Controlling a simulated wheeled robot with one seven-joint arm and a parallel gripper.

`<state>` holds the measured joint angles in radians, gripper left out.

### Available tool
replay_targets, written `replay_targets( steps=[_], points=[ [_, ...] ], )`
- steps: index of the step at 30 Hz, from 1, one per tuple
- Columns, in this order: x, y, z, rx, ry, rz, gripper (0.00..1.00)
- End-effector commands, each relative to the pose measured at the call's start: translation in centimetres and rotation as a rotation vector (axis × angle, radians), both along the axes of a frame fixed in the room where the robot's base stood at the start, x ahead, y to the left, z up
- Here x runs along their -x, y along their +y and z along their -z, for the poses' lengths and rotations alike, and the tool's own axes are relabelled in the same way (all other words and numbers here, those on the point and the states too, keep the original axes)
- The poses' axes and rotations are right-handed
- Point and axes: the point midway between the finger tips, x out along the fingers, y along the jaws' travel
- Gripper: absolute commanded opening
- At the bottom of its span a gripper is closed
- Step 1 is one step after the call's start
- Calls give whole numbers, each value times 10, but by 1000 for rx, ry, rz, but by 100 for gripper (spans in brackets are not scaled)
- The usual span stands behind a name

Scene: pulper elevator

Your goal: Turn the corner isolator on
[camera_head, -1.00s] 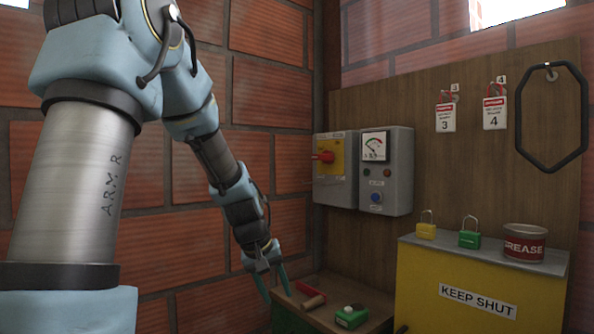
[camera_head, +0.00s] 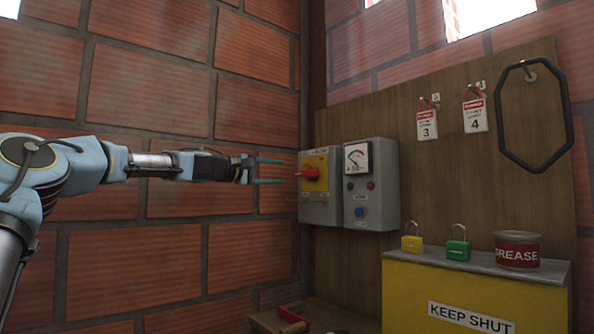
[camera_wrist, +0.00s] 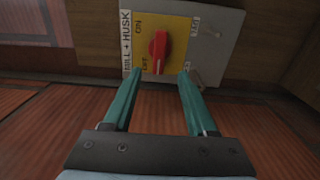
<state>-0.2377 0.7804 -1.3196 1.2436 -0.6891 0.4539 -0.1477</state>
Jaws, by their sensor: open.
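The corner isolator is a grey box (camera_head: 319,209) with a yellow plate (camera_head: 315,172) and a red rotary handle (camera_head: 308,172), mounted on the wooden board near the brick corner. In the wrist view the red handle (camera_wrist: 159,52) sits on the yellow plate, with lettering around it and a "MILL + HUSK" label at its side. My gripper (camera_head: 282,171) is open, its two teal fingers pointing at the handle from the left. In the wrist view the fingertips (camera_wrist: 161,72) lie on either side of the handle's line, apparently short of it. Nothing is between the fingers.
A grey meter box (camera_head: 371,204) with a dial and buttons adjoins the isolator's right side. Yellow (camera_head: 411,243) and green (camera_head: 457,249) padlocks and a grease tin (camera_head: 517,250) stand on a yellow cabinet (camera_head: 400,290). Tags (camera_head: 427,125) hang above. The brick wall is close behind my arm.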

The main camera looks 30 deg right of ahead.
Motion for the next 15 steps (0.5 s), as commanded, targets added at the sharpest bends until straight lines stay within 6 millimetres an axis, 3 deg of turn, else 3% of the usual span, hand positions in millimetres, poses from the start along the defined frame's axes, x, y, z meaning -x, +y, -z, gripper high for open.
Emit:
replay_targets(
  steps=[5, 9, 15],
  points=[
    [-1, -14, -8, 4, 2, 3, 57],
    [-5, -46, -6, 1, 0, 5, 57],
    [-13, -76, -4, 1, -1, 3, 57]
  ],
)
